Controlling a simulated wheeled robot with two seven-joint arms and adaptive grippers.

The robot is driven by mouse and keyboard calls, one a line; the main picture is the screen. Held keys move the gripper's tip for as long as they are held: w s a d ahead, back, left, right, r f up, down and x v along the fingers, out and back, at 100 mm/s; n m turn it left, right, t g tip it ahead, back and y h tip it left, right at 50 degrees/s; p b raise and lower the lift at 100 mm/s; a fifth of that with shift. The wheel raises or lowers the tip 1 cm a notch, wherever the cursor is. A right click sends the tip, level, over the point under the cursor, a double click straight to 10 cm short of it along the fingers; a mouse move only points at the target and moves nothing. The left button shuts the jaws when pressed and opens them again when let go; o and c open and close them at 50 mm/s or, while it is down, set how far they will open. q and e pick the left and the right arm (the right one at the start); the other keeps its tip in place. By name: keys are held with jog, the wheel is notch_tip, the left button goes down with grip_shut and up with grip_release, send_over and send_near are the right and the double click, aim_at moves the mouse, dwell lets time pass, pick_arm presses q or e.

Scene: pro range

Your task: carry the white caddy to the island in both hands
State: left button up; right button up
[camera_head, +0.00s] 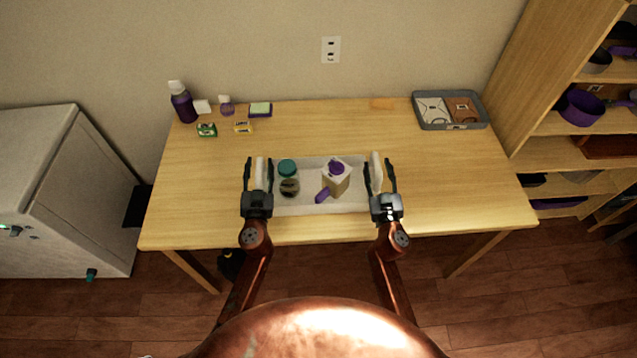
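The white caddy (320,208) stands near the front edge of the wooden table, between my two grippers. It holds a teal-lidded jar (288,168), a dark round item (289,187) and a beige carton with a purple cap (337,180). A purple handle-like piece (323,195) sticks up beside the carton. My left gripper (257,172) is at the caddy's left end and my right gripper (380,172) at its right end. Each has a pale piece between its fingers, seemingly the caddy's end handles. Whether the fingers are closed on them is unclear from above. No island is recognisable in view.
The wooden table (450,180) has a purple bottle (183,106), small boxes and a sponge (260,109) at the back left. A grey tray (424,121) sits at the back right. A shelf (560,122) stands right, a white cabinet (75,200) left.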

pick_arm(q)
jog(key=shift+c, duration=0.3)
pick_arm(e)
jog(key=shift+c, duration=0.4)
pick_arm(q)
grip_shut()
pick_arm(e)
jog(key=c, duration=0.9)
grip_shut()
pick_arm(q)
jog(key=shift+r, duration=0.1)
pick_arm(e)
jog(key=shift+r, duration=0.1)
